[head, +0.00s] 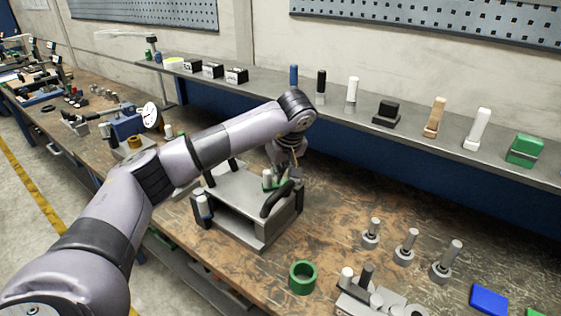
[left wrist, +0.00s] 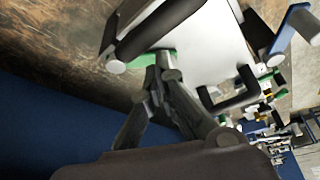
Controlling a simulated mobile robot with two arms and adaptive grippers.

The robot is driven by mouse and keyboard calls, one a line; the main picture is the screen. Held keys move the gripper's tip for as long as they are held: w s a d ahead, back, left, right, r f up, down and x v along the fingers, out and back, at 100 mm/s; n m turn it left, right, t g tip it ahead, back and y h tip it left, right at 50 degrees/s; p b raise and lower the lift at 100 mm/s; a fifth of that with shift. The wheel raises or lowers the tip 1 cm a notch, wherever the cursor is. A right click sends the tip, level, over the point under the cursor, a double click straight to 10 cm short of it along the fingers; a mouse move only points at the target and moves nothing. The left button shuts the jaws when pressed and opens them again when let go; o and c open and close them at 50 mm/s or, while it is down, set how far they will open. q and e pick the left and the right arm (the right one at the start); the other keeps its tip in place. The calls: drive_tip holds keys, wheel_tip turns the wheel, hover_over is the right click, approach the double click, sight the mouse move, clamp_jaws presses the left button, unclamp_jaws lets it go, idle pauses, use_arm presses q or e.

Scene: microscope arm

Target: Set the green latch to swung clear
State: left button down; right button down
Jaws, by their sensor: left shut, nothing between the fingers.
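The green latch (head: 268,185) sits on top of a grey metal fixture (head: 262,226), at its back right corner, close to a black handle (head: 277,199). My left gripper (head: 287,174) reaches down over the latch from behind. In the left wrist view its fingers (left wrist: 163,70) are shut with nothing between them. Their tips are at the green latch (left wrist: 147,60), covering part of it. I cannot tell whether they touch it. The black handle (left wrist: 158,30) lies just beyond the tips. My right gripper is not in view.
A shelf (head: 400,130) with several small blocks and pegs runs behind the fixture. A green ring (head: 302,277) and several grey posts (head: 406,247) stand in front and to the right. A dial gauge (head: 150,115) stands to the left. Bare bench lies right of the fixture.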

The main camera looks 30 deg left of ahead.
use_arm(q)
drive_tip(key=shift+p+x, duration=0.45)
drive_tip(key=shift+x, duration=1.8)
drive_tip(key=shift+a, duration=0.1)
drive_tip(key=shift+a+m, duration=0.2)
drive_tip(key=shift+m, duration=0.2)
